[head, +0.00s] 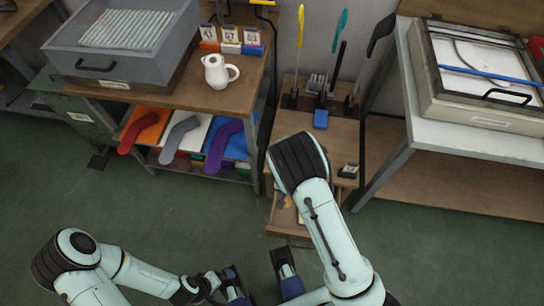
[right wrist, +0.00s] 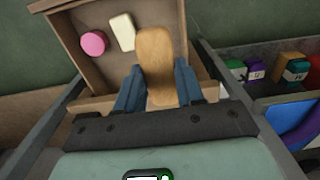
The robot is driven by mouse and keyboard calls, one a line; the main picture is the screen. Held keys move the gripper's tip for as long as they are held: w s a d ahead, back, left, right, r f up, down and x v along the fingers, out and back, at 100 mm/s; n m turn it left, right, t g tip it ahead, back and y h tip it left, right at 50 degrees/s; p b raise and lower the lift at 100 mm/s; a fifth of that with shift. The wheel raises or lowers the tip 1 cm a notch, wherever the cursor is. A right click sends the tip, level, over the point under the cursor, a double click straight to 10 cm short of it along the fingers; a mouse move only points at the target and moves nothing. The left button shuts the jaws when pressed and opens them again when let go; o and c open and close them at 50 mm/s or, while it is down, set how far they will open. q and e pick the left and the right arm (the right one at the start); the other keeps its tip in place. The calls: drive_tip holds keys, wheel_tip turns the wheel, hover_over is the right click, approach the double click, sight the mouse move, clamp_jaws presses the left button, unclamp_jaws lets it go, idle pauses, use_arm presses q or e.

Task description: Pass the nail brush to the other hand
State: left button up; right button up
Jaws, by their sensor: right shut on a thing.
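The nail brush (right wrist: 155,62), a tan wooden block with rounded ends, shows in the right wrist view between the blue fingers of my right gripper (right wrist: 158,88). The gripper is shut on it, and the brush overlaps the open drawer in that picture. In the head view my right gripper (head: 289,280) is at the bottom middle, and I cannot make out the brush there. My left gripper (head: 236,288) is at the bottom edge, to the left of the right one and apart from it. Its fingertips are partly cut off, so its opening is unclear.
The open wooden drawer (right wrist: 88,75) holds a pink round thing (right wrist: 94,43) and a cream block (right wrist: 122,32). A shelf unit with a white jug (head: 217,72) stands left. A bench with a framed box (head: 440,105) stands right. Green floor is clear in front.

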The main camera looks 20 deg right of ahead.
drive_tip(key=w+a+r+n, duration=0.35)
drive_tip(key=w+r, duration=0.35)
drive_tip(key=r, duration=0.5)
use_arm(q)
wheel_tip(320, 180, up, 14)
drive_tip(key=g+p, duration=0.1)
drive_tip(key=p, duration=1.3)
drive_tip(key=shift+s+d, duration=0.3)
drive_tip(key=shift+s, duration=0.1)
use_arm(e)
wheel_tip(320, 180, up, 19)
drive_tip(key=d+n, duration=0.1)
drive_tip(key=n, duration=0.1)
drive_tip(key=shift+w+n, duration=0.35)
drive_tip(key=shift+w, duration=0.05)
use_arm(q)
drive_tip(key=shift+f, duration=0.1)
